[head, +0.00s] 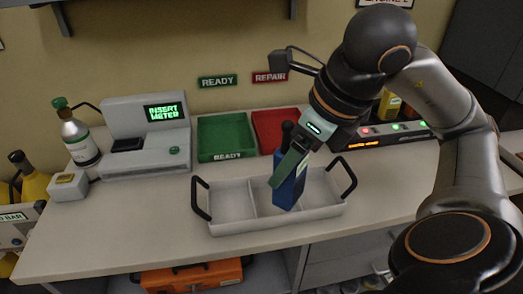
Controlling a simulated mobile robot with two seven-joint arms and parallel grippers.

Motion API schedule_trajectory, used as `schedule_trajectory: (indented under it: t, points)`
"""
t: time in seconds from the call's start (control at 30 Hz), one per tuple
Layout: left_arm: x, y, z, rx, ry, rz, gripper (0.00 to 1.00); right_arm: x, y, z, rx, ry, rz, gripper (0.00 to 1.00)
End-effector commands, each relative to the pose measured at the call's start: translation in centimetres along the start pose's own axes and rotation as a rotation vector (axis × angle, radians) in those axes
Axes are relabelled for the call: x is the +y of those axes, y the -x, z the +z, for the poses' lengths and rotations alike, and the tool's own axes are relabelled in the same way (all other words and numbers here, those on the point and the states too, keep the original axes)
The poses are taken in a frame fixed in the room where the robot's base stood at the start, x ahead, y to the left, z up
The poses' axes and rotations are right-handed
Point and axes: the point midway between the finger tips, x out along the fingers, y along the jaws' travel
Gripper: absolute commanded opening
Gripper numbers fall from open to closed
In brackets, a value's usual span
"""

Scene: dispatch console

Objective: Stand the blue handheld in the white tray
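My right gripper (289,168) reaches down from the upper right, and one dark green finger lies across the handheld's near face. The other finger is hidden behind it; the gripper appears shut on the handheld. My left gripper is not in view.
Behind the tray are a green READY bin (222,136) and a red bin (277,127). A tester with a lit screen (144,138) and a bottle (79,140) stand at left. A panel with lit buttons (380,134) is at right. The counter's front is clear.

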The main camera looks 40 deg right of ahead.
Motion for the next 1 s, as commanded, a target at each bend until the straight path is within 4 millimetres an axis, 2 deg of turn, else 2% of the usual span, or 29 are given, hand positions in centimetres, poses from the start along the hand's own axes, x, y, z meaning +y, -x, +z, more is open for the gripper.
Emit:
schedule_trajectory:
  t: [0.17,0.43,0.5,0.63,0.97,1.0]
  points:
    - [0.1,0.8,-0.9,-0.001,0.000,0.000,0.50,0.2,-1.7,2.0,0.003,-0.005,0.005,0.00]
    - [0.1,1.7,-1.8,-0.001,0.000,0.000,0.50,0.1,-6.7,6.7,0.004,-0.006,0.007,0.00]
    - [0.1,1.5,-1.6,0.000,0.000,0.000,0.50,0.0,-8.8,7.1,0.007,-0.006,0.004,0.00]
    - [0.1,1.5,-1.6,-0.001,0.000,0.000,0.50,0.0,-11.4,7.9,0.004,-0.006,0.003,0.00]
    - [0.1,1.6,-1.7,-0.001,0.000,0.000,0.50,-0.1,-14.7,8.9,0.003,-0.006,0.001,0.00]
    - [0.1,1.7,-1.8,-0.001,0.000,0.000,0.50,-0.1,-15.2,8.5,0.006,-0.005,-0.001,0.00]
